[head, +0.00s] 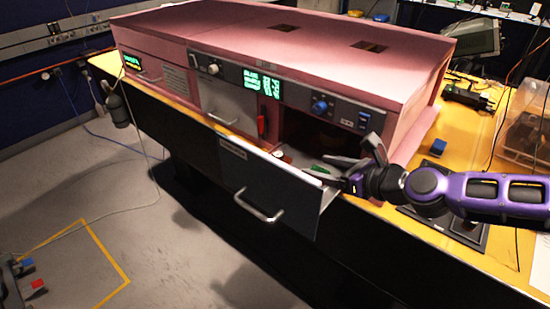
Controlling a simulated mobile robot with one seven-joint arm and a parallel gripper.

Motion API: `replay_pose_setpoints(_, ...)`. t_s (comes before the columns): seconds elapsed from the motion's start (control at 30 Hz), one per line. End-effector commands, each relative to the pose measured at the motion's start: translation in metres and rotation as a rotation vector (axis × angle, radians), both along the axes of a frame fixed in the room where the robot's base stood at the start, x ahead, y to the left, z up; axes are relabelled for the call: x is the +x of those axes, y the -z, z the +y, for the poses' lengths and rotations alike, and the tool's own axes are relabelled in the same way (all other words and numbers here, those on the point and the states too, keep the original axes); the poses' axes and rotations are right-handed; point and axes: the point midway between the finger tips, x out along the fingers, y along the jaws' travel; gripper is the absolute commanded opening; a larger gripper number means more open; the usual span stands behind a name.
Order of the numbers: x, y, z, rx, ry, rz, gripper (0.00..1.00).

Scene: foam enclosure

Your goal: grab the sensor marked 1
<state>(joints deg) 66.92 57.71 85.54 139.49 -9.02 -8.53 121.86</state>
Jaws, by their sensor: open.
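A drawer (268,195) is pulled out from the front of a pink foam-covered enclosure (270,45). My gripper (327,169) is open at the right part of the drawer, close to its front panel and over its opening. A small green item (322,171) shows by the fingers, partly hidden by them. I cannot tell whether the fingers touch it. A small pale and orange item (282,154) shows farther left in the drawer. No number can be read on either item, so I cannot tell which is the sensor marked 1.
The drawer's front panel has a metal handle (258,207) and sticks out past the yellow bench edge. The enclosure's top overhangs the dark bay (310,130) behind the drawer. A blue block (438,146) and a clear bin (525,135) stand at right.

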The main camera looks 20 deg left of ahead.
Motion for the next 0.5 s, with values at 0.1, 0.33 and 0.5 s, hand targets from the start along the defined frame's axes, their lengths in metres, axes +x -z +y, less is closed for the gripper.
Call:
replay_pose_setpoints(0.1, 0.008, 0.007, 0.015, -0.002, -0.004, 0.000, 0.73)
replay_pose_setpoints(0.33, 0.025, 0.022, 0.042, -0.003, -0.004, -0.001, 0.73)
replay_pose_setpoints(0.5, 0.037, 0.031, 0.061, -0.004, -0.003, 0.000, 0.73)
